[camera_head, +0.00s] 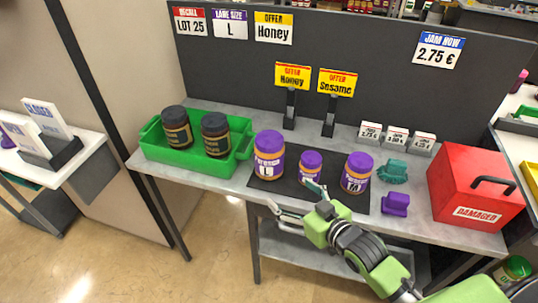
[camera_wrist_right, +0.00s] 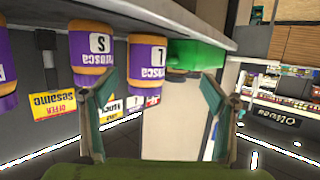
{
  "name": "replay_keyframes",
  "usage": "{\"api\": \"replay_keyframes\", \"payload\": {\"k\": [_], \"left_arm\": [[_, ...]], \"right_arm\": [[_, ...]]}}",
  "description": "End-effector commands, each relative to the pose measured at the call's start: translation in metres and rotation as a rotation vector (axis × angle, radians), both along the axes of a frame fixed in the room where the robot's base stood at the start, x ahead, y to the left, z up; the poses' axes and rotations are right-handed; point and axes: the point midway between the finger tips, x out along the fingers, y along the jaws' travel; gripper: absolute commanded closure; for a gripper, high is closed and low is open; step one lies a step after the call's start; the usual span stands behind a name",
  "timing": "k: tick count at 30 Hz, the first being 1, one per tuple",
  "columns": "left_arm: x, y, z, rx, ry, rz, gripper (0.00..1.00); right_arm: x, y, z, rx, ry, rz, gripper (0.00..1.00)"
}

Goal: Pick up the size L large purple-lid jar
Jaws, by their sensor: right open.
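The size L jar (camera_head: 268,160), with a purple lid and a purple label marked L, stands upright on a dark mat (camera_head: 328,198) on the table. It is the leftmost and largest of three purple-lid jars. The S jar (camera_head: 310,166) and the M jar (camera_head: 356,175) stand to its right. My right gripper (camera_head: 294,202) is open and empty at the table's front edge, in front of the L and S jars and touching neither. In the upside-down right wrist view, the L jar (camera_wrist_right: 148,65) shows beyond the open fingers (camera_wrist_right: 158,100). My left gripper is out of view.
A green crate (camera_head: 158,151) with two dark-lidded jars (camera_head: 176,128) stands left of the L jar. Sign holders (camera_head: 290,105) stand behind. Teal (camera_head: 392,171) and purple (camera_head: 395,204) items and a red box (camera_head: 470,185) lie to the right.

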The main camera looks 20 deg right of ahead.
Motion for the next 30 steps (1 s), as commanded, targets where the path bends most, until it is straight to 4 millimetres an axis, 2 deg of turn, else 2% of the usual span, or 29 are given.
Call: {"api": "replay_keyframes", "payload": {"k": [3,6,12,17,24,30], "left_arm": [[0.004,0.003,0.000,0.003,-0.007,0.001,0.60],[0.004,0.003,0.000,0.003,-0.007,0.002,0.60],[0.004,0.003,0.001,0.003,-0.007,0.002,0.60],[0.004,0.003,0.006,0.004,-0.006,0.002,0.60],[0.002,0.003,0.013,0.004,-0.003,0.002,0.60],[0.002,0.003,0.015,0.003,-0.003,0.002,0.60]], "right_arm": [[0.020,-0.011,0.025,0.033,-0.122,0.013,0.21],[0.031,-0.019,0.044,0.061,-0.211,0.022,0.21],[0.041,-0.026,0.063,0.089,-0.293,0.030,0.21],[0.061,-0.021,0.066,0.093,-0.299,0.030,0.21],[0.099,-0.009,0.066,0.091,-0.298,0.030,0.21],[0.118,-0.003,0.063,0.090,-0.296,0.030,0.21]]}}
